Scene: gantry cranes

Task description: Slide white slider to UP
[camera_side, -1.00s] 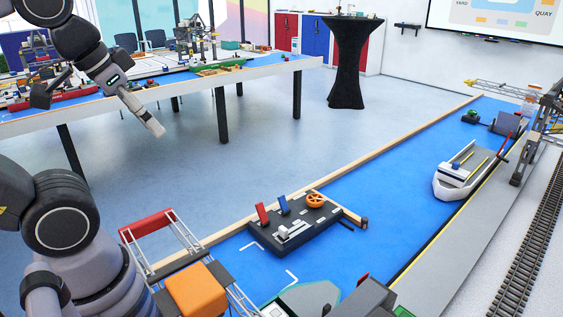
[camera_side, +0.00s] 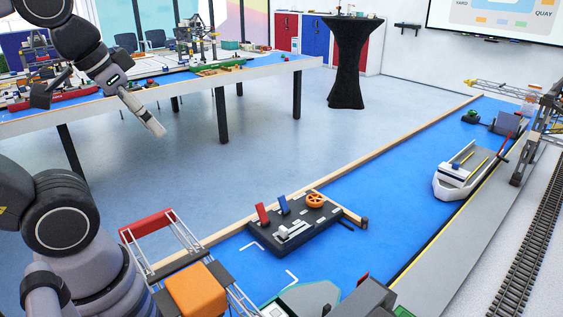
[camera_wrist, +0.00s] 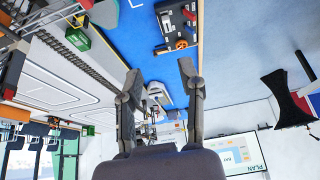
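A dark control panel (camera_side: 262,243) lies on the blue strip. The white slider (camera_side: 291,231) sits in its front part, with a red lever, a blue lever and an orange wheel behind and beside it. I cannot read any UP mark. In the wrist view the panel (camera_wrist: 172,20) is near the top, upside down; the slider is too small to make out there. My gripper (camera_side: 155,128) hangs high in the air at upper left, far from the panel and pointing down and right. In the wrist view its two fingers (camera_wrist: 160,82) are spread with nothing held between them.
A wooden rail (camera_side: 398,147) edges the blue strip. An orange block (camera_side: 195,288) and a red-topped lattice frame (camera_side: 146,223) stand left of the panel. A white ship (camera_side: 455,180) lies farther right. The grey floor (camera_side: 250,150) below my gripper is clear.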

